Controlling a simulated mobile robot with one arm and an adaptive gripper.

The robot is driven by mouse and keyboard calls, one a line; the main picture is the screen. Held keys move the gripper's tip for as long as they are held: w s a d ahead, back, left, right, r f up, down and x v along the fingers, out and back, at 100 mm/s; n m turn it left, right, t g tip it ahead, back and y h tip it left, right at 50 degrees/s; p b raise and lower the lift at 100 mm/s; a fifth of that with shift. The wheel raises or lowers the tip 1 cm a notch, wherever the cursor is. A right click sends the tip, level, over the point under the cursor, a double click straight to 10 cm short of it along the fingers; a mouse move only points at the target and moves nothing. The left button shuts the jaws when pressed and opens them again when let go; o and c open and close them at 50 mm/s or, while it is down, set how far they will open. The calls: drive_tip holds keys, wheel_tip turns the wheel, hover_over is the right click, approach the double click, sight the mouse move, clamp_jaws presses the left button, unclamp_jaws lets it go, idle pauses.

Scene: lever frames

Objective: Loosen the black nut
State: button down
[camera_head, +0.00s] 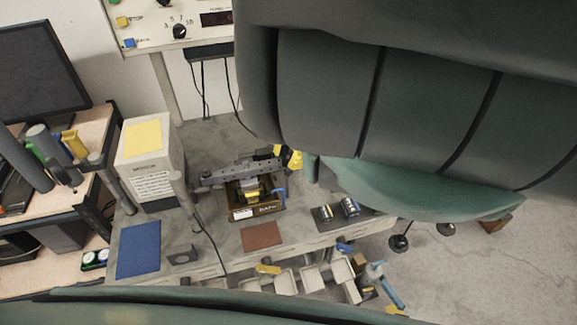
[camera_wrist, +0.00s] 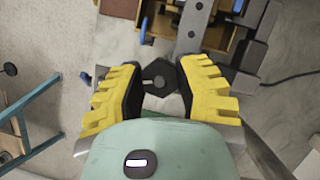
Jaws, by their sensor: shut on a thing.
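The black nut (camera_wrist: 159,77) is a dark hexagonal piece in the middle of the wrist view, at the end of a grey metal bar. My gripper (camera_wrist: 160,80) has yellow, ridged fingers with dark inner pads. It is shut on the nut, with one finger on each side. In the head view, a yellow part of my gripper (camera_head: 295,159) shows beside the right end of the grey perforated lever bar (camera_head: 238,176). The nut cannot be made out there, as my arm covers much of that area.
The lever frame has a brown wooden base tray (camera_head: 264,212) on the grey workbench (camera_head: 212,140). Two dark cylinders (camera_head: 337,210) stand to its right. A white box (camera_head: 149,150), a blue mat (camera_head: 139,250) and a brown mat (camera_head: 261,236) lie around it.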

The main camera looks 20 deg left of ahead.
drive_tip(key=n+b, duration=0.1)
drive_tip(key=n+h+b, duration=0.1)
drive_tip(key=n+b, duration=0.1)
drive_tip(key=shift+w+f, duration=0.1)
drive_tip(key=shift+f, duration=0.2)
drive_tip(key=shift+r+n+g+h+b, duration=0.2)
drive_tip(key=shift+n+g+h+b, duration=0.1)
drive_tip(key=shift+n+b, duration=0.6)
drive_tip(key=c, duration=0.6)
unclamp_jaws()
drive_tip(key=shift+r, duration=0.1)
drive_tip(key=v, duration=0.7)
drive_tip(key=shift+r, duration=0.2)
